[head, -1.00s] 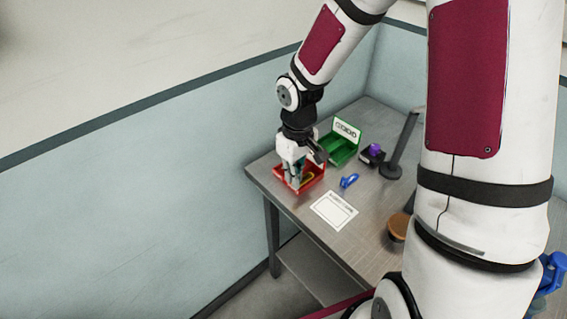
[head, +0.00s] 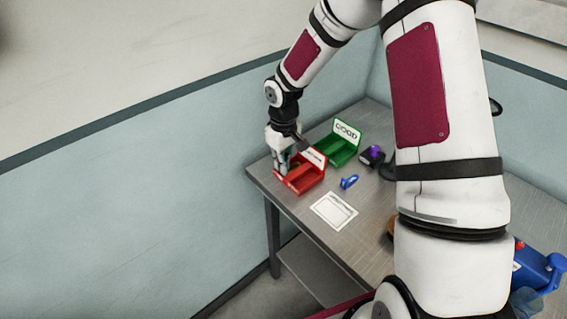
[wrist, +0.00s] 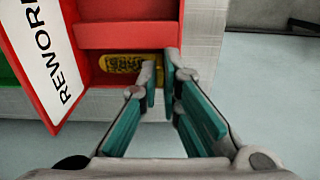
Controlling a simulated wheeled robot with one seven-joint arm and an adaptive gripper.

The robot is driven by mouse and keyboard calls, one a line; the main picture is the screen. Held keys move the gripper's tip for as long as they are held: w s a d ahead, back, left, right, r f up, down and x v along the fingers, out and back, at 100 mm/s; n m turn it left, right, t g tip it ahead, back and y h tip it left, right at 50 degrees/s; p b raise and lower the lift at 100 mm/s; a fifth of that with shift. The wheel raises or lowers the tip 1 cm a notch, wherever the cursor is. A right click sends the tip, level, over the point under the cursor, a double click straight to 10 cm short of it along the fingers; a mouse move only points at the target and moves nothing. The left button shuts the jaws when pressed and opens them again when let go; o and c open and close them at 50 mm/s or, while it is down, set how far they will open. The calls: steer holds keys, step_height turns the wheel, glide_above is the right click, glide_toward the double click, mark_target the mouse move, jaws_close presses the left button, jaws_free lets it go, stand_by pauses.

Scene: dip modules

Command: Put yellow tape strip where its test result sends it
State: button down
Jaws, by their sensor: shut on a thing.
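The yellow tape strip (wrist: 124,63) lies flat inside the red REWORK bin (wrist: 110,35), in the compartment near the bin's edge, in the wrist view. Dark marks show on it. My gripper (wrist: 160,72) reaches into that compartment with its fingertips closed on the right end of the strip. In the head view my gripper (head: 282,166) is at the left side of the red bin (head: 305,182), and the strip is mostly hidden there. The bin's white REWORK sign (wrist: 48,50) stands at the left in the wrist view.
A green GOOD bin (head: 340,150) stands behind and right of the red bin. A purple-topped dark block (head: 373,156), a blue clip-like object (head: 349,182) and a white printed card (head: 334,211) are on the grey table (head: 300,215). The table's left edge is close to the red bin.

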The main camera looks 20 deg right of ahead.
steer(key=shift+f, duration=0.3)
steer(key=shift+s+f, duration=0.2)
steer(key=shift+f, duration=0.2)
steer(key=c, duration=1.8)
jaws_free()
steer(key=shift+b, duration=0.3)
steer(key=shift+w+f, duration=0.1)
steer(key=shift+f, duration=0.05)
steer(key=shift+w+r, duration=0.1)
steer(key=shift+r, duration=0.1)
